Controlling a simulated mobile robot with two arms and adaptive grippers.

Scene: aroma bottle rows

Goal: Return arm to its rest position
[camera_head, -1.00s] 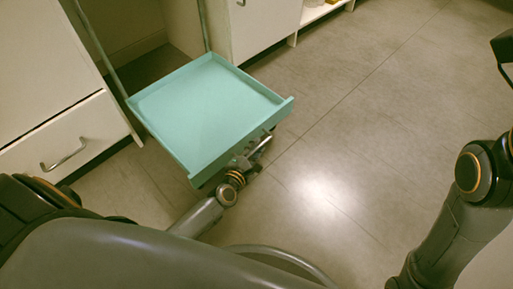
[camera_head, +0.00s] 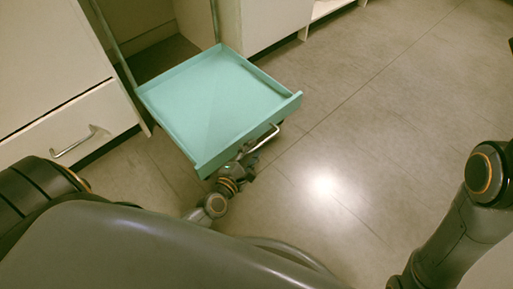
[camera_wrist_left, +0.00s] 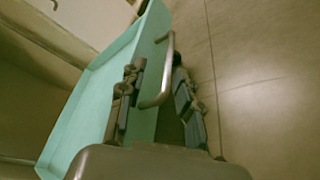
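The teal drawer (camera_head: 222,95) is pulled out of the white cabinet and is empty inside. Its metal handle (camera_head: 264,138) is on its front face. My left gripper (camera_head: 250,160) is low at the drawer's front, close by the handle and partly hidden behind my own arm. In the left wrist view my left gripper (camera_wrist_left: 156,72) has its two fingers spread, with the handle (camera_wrist_left: 166,72) between them and a visible gap to the right finger. The teal drawer (camera_wrist_left: 92,100) fills the left of that view. My right arm (camera_head: 455,225) is at the right; its gripper is not clearly shown.
A white cabinet drawer (camera_head: 105,118) with a metal handle is shut at the left. White cabinets (camera_head: 275,20) line the back. The grey tiled floor (camera_head: 390,110) to the right of the open drawer is clear.

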